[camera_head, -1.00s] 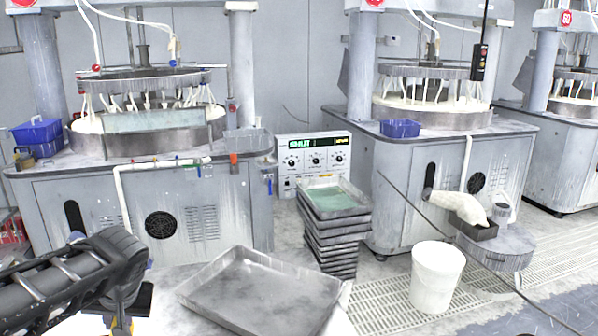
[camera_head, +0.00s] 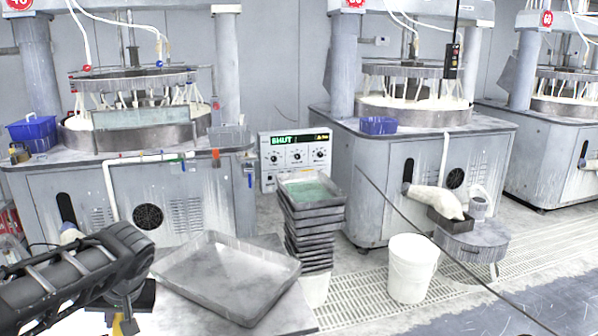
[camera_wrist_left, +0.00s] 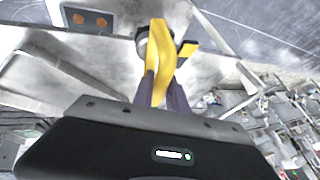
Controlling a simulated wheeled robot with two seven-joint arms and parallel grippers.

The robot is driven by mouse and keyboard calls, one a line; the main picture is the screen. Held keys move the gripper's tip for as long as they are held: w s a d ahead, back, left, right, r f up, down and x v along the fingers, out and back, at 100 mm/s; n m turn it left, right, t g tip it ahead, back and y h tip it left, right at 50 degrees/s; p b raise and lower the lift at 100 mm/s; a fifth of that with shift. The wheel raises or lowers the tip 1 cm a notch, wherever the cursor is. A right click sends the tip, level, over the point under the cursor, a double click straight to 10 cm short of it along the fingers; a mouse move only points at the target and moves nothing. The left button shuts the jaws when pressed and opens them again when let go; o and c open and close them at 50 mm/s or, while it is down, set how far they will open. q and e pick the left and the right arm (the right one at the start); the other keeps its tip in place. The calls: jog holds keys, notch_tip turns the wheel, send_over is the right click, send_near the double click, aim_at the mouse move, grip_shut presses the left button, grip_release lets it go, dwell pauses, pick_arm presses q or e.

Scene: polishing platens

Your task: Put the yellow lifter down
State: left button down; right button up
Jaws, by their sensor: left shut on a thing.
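The yellow lifter (camera_wrist_left: 157,38) is a bent yellow piece in the left wrist view. My left gripper (camera_wrist_left: 160,92) is shut on it, with the dark fingers on either side of its lower part. In the head view the gripper (camera_head: 127,300) is at the bottom left, above the table. Only a small yellow bit of the lifter (camera_head: 130,326) shows below it, and the rest is cut off by the frame edge. I cannot tell whether the lifter touches the table. My right gripper is not in view.
A grey tray (camera_head: 190,285) lies on the table (camera_head: 285,315) just right of the left gripper. A stack of trays (camera_head: 310,228), a white bucket (camera_head: 412,270) and a grey control box (camera_head: 295,157) stand beyond. Polishing machines (camera_head: 190,190) fill the back.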

pick_arm(q)
jog(key=w+d+f+m+t+h, duration=0.1)
jog(key=w+d+f+m, duration=0.2)
jog(key=d+f, duration=1.2)
jog(key=d, duration=0.2)
jog(key=shift+d+f, duration=0.15)
jog(key=shift+d, duration=0.15)
jog(key=shift+w, duration=0.1)
jog(key=s+f, duration=0.3)
jog(key=f, duration=1)
jog(key=shift+s, duration=0.2)
